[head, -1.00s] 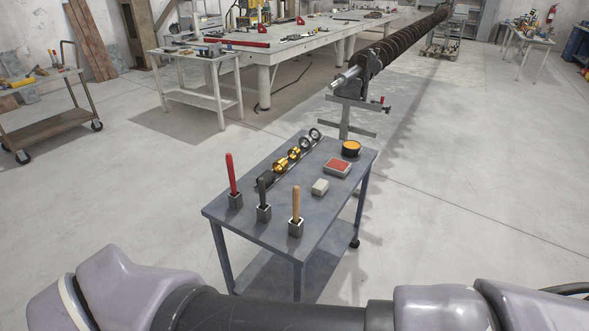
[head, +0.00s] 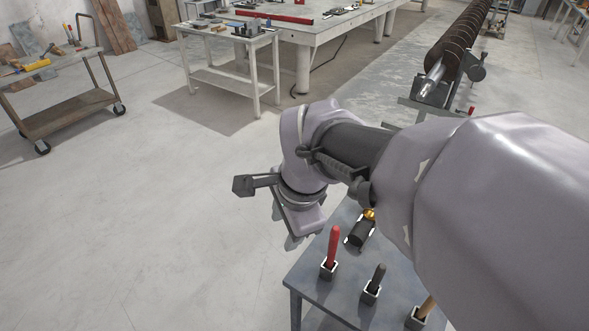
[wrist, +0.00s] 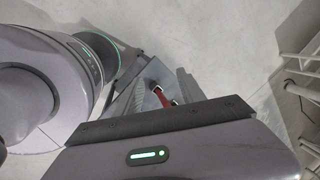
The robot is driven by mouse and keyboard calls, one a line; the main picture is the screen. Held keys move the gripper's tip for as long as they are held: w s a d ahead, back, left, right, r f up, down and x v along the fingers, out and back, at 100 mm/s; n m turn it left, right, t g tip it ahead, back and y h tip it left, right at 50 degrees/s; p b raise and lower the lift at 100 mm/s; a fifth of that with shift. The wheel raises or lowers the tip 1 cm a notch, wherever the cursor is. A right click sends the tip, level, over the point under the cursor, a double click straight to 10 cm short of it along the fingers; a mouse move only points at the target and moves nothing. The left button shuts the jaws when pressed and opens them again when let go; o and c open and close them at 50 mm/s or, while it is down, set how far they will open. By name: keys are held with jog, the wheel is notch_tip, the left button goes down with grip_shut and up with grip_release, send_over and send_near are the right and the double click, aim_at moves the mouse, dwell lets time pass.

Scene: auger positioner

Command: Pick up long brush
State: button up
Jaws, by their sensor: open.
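Three upright handles stand in small square holders on the blue-grey cart: a red one (head: 333,246), a black one (head: 376,278) and a wooden one (head: 427,307). The red handle looks the longest; brush heads are hidden, so I cannot tell for certain which is the long brush. My gripper (head: 296,238) is open and empty, pointing down, above and left of the red handle in the head view. In the wrist view the red handle (wrist: 161,97) shows beyond my gripper (wrist: 158,88), between its fingers and apart from them.
The cart top (head: 318,290) also carries a black cylinder (head: 360,233) and a gold part (head: 370,214). My arm hides much of the cart. A white side table (head: 228,60) and a brown trolley (head: 70,105) stand farther back. The floor on the left is clear.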

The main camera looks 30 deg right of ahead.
jog(key=w+d+m+g+p, duration=0.1)
jog(key=d+m+g+p, duration=0.15)
jog(key=d+m, duration=0.6)
jog(key=m+p, duration=0.3)
jog(key=m, duration=0.6)
send_near(331, 254)
jog(key=shift+g, duration=0.35)
jog(key=f+b, duration=0.5)
jog(key=w+f+b, duration=0.1)
jog(key=f+b, duration=0.1)
jog(key=b, duration=0.1)
jog(key=shift+d+f, duration=0.25)
jog(key=shift+f, duration=0.15)
jog(key=shift+r, duration=0.15)
grip_shut()
